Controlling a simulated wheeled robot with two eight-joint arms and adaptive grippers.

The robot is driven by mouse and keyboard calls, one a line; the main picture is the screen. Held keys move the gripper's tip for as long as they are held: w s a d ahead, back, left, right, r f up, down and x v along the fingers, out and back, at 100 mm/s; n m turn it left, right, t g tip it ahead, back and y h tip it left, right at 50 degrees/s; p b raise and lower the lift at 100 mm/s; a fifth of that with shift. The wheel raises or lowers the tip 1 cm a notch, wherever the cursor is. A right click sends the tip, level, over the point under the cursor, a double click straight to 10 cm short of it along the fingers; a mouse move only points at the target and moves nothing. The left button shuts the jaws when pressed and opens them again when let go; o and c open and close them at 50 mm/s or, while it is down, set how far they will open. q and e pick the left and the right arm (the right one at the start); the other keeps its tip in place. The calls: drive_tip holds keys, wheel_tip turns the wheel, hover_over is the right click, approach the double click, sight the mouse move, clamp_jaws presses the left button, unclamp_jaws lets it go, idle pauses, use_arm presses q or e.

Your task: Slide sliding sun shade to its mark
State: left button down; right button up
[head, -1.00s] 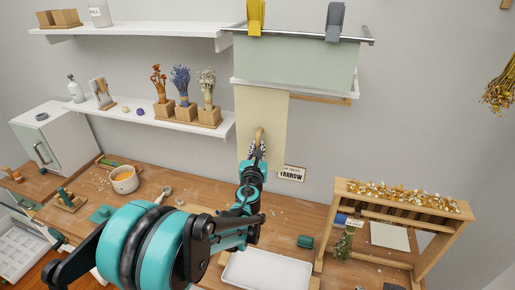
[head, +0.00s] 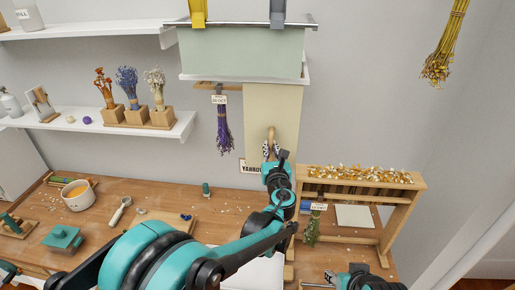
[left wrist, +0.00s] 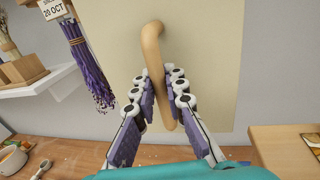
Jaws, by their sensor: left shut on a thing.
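The sliding sun shade is a tall beige panel (head: 285,108) hanging below the right part of the pale green box with a white ledge (head: 245,55). It also fills the middle of the left wrist view (left wrist: 215,70). Its upright wooden handle (head: 271,132) stands out from its lower part. My left gripper (head: 271,150) is shut on this handle; in the left wrist view the handle (left wrist: 153,50) runs between both fingers. I cannot make out a mark. At the bottom right edge a part of my right arm shows, its fingers unclear.
A purple dried bunch (head: 223,128) with a date tag hangs left of the shade. A YARROW sign (head: 250,166) sits on the wall, partly covered. A wooden rack (head: 412,180) with dried flowers stands at right. A long shelf (head: 110,122) with bunches is at left.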

use_arm(q)
drive_tip(key=shift+d, duration=0.2)
drive_tip(key=c, duration=1.6)
unclamp_jaws()
drive_tip(key=shift+o, duration=0.2)
drive_tip(key=shift+d, duration=0.2)
drive_tip(key=shift+s+a, duration=0.1)
drive_tip(key=s+d, duration=0.2)
drive_tip(key=s, duration=0.9)
drive_tip(key=shift+s, duration=0.4)
